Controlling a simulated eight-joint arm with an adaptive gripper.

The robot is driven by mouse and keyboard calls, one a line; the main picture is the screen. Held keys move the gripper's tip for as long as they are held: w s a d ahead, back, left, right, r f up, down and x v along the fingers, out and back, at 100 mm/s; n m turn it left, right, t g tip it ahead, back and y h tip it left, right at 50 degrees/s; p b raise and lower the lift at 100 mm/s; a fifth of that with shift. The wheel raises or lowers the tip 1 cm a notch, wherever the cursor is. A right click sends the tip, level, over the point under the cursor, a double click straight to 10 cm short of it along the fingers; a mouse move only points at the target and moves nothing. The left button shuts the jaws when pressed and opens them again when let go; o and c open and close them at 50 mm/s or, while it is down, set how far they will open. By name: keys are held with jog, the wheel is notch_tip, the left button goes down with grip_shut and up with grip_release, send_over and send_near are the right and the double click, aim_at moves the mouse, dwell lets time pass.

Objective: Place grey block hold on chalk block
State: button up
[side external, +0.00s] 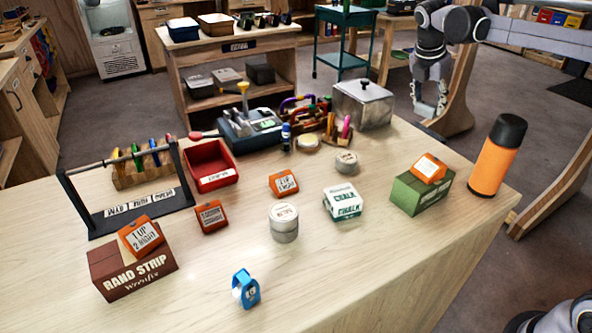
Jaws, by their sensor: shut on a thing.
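The chalk block (342,203), a white and green box lettered CHALK, sits upright near the middle of the wooden table, its top bare. My gripper (429,108) is at the upper right, pointing down, well above and behind the chalk block in the picture. It is shut on a small grey thing between its fingers, which I take for the grey block hold; its outline blends with the grey fingers. I see no other grey block hold on the table.
A green box with an orange block (430,168) on it and an orange bottle (498,155) stand right of the chalk block. Round tins (284,222) are nearby, and a lidded metal box (362,103) stands behind. The table's front right is clear.

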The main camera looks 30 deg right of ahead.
jog(key=s+a+r+n+t, duration=0.1)
jog(key=s+a+r+n, duration=0.2)
jog(key=a, duration=0.7)
jog(key=n+t+y, duration=0.1)
jog(key=n, duration=0.3)
send_over(344, 191)
jog(key=s+a, duration=0.1)
notch_tip(344, 191, down, 7)
jog(key=shift+s+a+r, duration=0.1)
jog(key=shift+s, duration=0.05)
jog(key=shift+a+f, duration=0.1)
jog(key=shift+f, duration=2)
jog(key=shift+f, duration=0.1)
jog(key=o, duration=1.1)
jog(key=shift+o, duration=0.2)
